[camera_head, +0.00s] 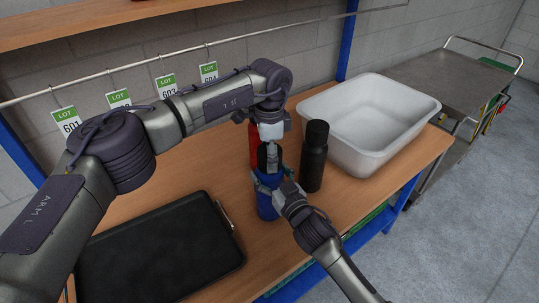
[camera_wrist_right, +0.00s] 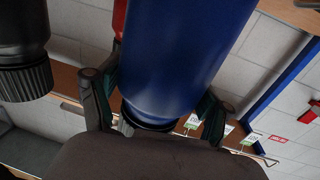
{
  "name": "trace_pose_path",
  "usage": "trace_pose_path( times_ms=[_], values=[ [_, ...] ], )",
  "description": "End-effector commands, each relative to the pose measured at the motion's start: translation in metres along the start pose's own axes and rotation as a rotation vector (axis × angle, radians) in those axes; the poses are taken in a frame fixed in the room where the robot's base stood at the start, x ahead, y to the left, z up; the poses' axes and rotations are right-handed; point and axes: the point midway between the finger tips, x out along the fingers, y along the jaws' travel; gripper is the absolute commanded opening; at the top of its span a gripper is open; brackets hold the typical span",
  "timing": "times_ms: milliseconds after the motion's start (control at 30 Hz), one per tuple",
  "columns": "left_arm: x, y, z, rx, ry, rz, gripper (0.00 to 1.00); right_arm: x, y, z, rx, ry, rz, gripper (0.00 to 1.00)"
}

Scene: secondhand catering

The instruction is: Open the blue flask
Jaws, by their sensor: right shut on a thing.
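The blue flask (camera_head: 267,203) stands upright on the wooden table, with a dark top (camera_head: 268,158). My right gripper (camera_head: 269,180) comes from the front right and is shut on its upper body. In the right wrist view, which is upside down, the blue flask (camera_wrist_right: 185,55) lies between the two fingers (camera_wrist_right: 158,100), and a dark ring shows at its end. My left gripper (camera_head: 269,152) points down from above at the flask's dark top. Its fingers are small and overlap the top, so I cannot tell whether they grip it.
A red flask (camera_head: 254,145) stands just behind and a black flask (camera_head: 314,158) just right; the black one also shows in the right wrist view (camera_wrist_right: 22,40). A white tub (camera_head: 355,150) is at the right, a black case (camera_head: 160,250) at the front left. LOT tags hang behind.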

Motion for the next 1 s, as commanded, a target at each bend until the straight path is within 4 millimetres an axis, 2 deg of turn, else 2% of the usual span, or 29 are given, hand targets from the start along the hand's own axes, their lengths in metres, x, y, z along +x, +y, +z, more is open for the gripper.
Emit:
trace_pose_path(
  times_ms=[100, 233, 600, 633, 700, 767, 1000],
  values=[
    [0.0, 0.0006, -0.0006, -0.221, 0.001, 0.002, 0.23, -0.0003, 0.0001, 0.0023, 0.0, -0.005, 0.001, 0.0],
    [-0.0001, 0.0006, -0.0006, -0.372, 0.001, 0.002, 0.23, -0.0003, 0.0001, 0.0022, 0.0, -0.005, 0.001, 0.0],
    [-0.0001, 0.0005, -0.0005, -0.421, 0.001, 0.001, 0.23, -0.0003, -0.0001, 0.0022, 0.0, -0.004, 0.001, 0.0],
    [-0.0001, 0.0005, -0.0005, -0.421, 0.001, 0.001, 0.7, -0.0003, -0.0001, 0.0022, 0.0, -0.004, 0.001, 0.0],
    [-0.0001, 0.0004, -0.0004, -0.42, 0.001, 0.001, 0.81, -0.0003, -0.0001, 0.0022, 0.0, -0.004, 0.001, 0.0],
    [-0.0001, 0.0003, -0.0004, -0.42, 0.001, 0.001, 0.9, -0.0003, -0.0001, 0.0022, 0.0, -0.004, 0.001, 0.0],
    [-0.0001, 0.0001, -0.0001, -0.42, 0.001, 0.0, 0.9, -0.0004, -0.0001, 0.0022, 0.0, -0.004, 0.001, 0.0]
  ],
)
